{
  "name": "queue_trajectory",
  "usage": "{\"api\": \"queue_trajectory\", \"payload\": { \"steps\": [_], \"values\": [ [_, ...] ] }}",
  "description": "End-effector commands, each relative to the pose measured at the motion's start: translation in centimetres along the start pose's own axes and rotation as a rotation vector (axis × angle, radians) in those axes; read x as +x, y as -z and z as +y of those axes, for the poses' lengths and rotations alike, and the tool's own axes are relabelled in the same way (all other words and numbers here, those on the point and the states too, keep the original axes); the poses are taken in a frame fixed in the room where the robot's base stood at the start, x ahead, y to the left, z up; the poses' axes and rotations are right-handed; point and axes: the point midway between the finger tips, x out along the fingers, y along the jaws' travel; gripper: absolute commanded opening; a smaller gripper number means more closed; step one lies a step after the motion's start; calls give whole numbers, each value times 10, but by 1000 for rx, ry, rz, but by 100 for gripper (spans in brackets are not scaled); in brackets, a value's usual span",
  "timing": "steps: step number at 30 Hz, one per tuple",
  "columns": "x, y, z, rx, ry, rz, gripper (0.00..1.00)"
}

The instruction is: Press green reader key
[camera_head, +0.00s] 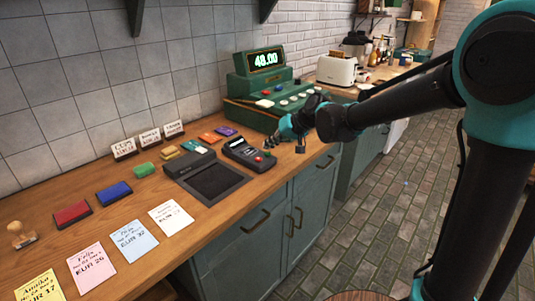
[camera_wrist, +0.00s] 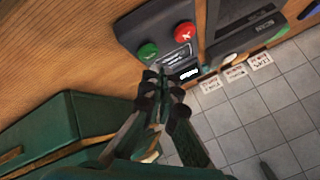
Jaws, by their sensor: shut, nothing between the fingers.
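The dark card reader (camera_head: 241,152) lies on the wooden counter, left of my gripper (camera_head: 271,143) in the head view. Its green key (camera_head: 258,159) and red key (camera_head: 267,153) are at the reader's near end. In the wrist view the round green key (camera_wrist: 147,51) stands beside the red key (camera_wrist: 185,32), which bears a white mark. My gripper (camera_wrist: 161,71) is shut and empty, with its fingertips close below the green key in that picture. I cannot tell whether the tips touch the reader.
A green cash register (camera_head: 270,95) showing 48.00 stands behind my gripper. A black tray-like pad (camera_head: 215,183) lies left of the reader. Price cards (camera_head: 171,217), ink pads (camera_head: 114,193) and small signs (camera_head: 150,138) occupy the counter further left.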

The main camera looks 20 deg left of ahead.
Motion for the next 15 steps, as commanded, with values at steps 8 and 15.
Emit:
{"api": "queue_trajectory", "payload": {
  "steps": [8,15],
  "values": [
    [4,-3,3,0,0,0,0],
    [6,-4,4,0,0,0,0]
  ]
}}
